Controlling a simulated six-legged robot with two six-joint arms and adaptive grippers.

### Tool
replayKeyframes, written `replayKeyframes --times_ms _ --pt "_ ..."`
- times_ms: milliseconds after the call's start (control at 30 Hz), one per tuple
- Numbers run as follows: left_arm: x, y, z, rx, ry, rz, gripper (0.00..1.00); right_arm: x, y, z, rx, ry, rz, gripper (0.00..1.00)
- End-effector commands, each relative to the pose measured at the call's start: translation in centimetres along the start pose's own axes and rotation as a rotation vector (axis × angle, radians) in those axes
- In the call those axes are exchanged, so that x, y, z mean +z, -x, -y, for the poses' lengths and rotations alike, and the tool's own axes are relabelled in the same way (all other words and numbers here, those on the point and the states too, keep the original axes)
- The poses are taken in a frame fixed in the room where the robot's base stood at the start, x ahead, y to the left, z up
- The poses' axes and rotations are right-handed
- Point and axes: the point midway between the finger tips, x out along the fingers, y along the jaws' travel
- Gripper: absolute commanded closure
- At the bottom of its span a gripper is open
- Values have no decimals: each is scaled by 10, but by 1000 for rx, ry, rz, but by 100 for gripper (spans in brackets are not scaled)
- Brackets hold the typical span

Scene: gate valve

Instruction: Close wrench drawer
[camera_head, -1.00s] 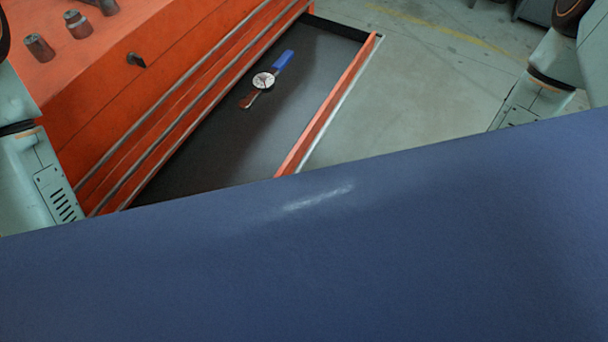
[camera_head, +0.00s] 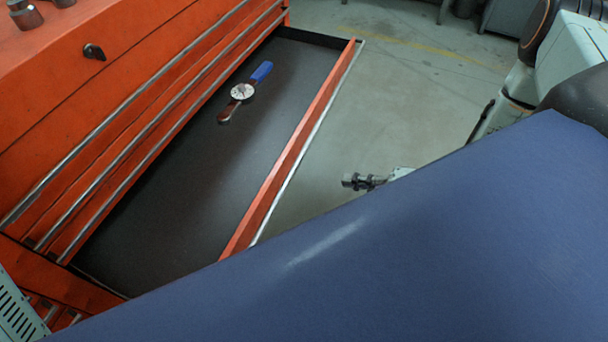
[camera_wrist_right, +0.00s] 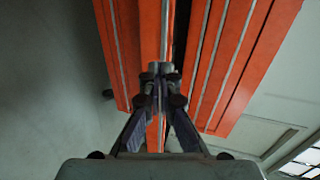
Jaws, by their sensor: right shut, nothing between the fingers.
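The wrench drawer (camera_head: 185,190) is pulled out of the orange tool cabinet (camera_head: 110,75). Its floor is dark and its front panel (camera_head: 300,150) is orange with a pale outer edge. A wrench with a round dial and a blue handle (camera_head: 243,91) lies inside, near the far end. My right gripper (camera_head: 355,181) is shut and empty, outside the drawer, to the right of the front panel and apart from it in the head view. In the right wrist view my right gripper (camera_wrist_right: 160,68) points at orange drawer fronts. My left gripper is not in view.
Metal sockets (camera_head: 25,14) stand on the cabinet top. Free concrete floor (camera_head: 400,110) lies right of the drawer. Grey furniture (camera_head: 515,20) stands at the far back right.

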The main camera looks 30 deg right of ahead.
Motion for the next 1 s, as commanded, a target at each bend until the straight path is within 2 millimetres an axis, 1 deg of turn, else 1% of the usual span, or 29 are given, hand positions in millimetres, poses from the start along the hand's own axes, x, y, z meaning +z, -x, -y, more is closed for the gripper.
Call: replayKeyframes --times_ms 33,100,433,533,700,833,1000 --pt "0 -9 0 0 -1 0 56 1 -12 -4 -1 3 5 100" --pt "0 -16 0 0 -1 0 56 1 -24 -4 0 2 5 100" --pt "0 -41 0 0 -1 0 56 3 -81 -3 1 5 7 100" --pt "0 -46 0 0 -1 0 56 3 -97 4 0 5 7 100" --pt "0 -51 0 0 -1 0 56 2 -112 10 1 4 5 100" --pt "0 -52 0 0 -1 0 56 2 -116 12 1 3 3 100" --pt "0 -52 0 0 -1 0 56 2 -116 12 2 2 3 100"
